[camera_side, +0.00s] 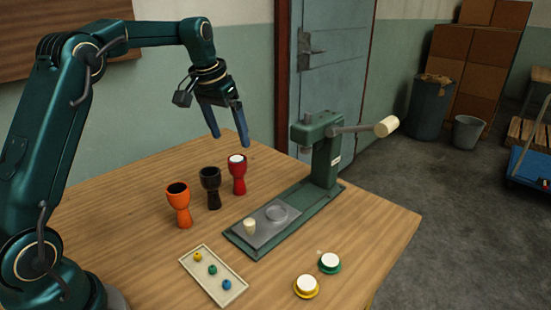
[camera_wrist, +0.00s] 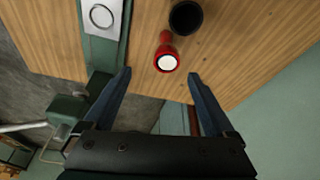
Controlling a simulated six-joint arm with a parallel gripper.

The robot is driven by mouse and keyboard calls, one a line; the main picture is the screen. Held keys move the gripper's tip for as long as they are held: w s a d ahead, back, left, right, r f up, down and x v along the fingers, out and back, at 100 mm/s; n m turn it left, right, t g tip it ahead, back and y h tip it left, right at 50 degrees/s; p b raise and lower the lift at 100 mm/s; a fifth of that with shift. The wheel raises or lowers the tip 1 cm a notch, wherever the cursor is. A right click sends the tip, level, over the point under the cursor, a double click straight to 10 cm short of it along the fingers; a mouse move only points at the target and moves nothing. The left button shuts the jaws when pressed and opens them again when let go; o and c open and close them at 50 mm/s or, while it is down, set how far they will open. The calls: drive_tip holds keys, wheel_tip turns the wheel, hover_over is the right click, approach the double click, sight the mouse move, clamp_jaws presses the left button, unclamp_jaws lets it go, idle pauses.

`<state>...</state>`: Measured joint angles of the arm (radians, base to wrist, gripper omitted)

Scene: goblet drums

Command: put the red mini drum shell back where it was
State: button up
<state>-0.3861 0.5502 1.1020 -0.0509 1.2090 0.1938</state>
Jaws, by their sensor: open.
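The red mini drum shell (camera_side: 238,176) stands upright on the table, at the right end of a row of goblet shells. Its top shows a white disc. It also shows in the wrist view (camera_wrist: 166,42), between and beyond my fingertips. My gripper (camera_side: 231,141) is open and empty, above the red shell and apart from it. In the wrist view the two blue fingers of my gripper (camera_wrist: 158,74) are spread wide with nothing between them.
A black shell (camera_side: 210,187) and an orange shell (camera_side: 178,204) stand left of the red one. A green press (camera_side: 322,160) with a lever stands to the right. A tray (camera_side: 213,275) with small coloured pieces and two white-topped discs (camera_side: 307,287) (camera_side: 329,263) lie in front.

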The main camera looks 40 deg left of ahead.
drive_tip(key=s+d+r, duration=0.4)
drive_tip(key=s+d, duration=0.2)
drive_tip(key=d, duration=0.1)
drive_tip(key=s+d+f+m+t, duration=0.1)
drive_tip(key=s+d+f, duration=0.1)
drive_tip(key=s, duration=0.6)
drive_tip(key=s+d+f+m+t, duration=0.1)
drive_tip(key=s+d+f, duration=0.1)
drive_tip(key=s+d, duration=0.3)
drive_tip(key=s, duration=0.3)
drive_tip(key=shift+s+f+h, duration=0.15)
drive_tip(key=shift+s+h, duration=0.1)
drive_tip(key=shift+h, duration=0.05)
